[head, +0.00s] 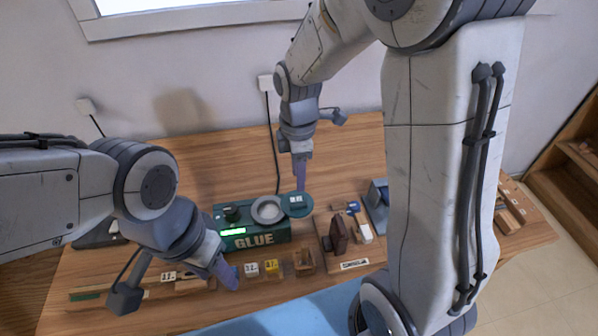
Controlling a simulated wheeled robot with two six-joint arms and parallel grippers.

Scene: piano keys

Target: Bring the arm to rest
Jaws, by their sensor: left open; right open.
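My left gripper (228,276) is low over the front left of the wooden table, beside a row of small key pieces. A white piece (251,269) and a yellow piece (271,266) stand just right of its purple fingers. My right gripper (299,178) points down over the back of the table, its fingertips close to a round dark green disc (297,206) with a pale label. I cannot tell whether they touch it. Both grippers are open, and I see nothing held in either. The gaps between their fingers are hard to see at this angle.
A green box marked GLUE (254,240) with a round metal pot stands mid-table. Right of it are a board with a brown block (337,236) and a blue-grey device (378,200). A blue mat (290,312) lies in front. The table's back left (220,165) is clear.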

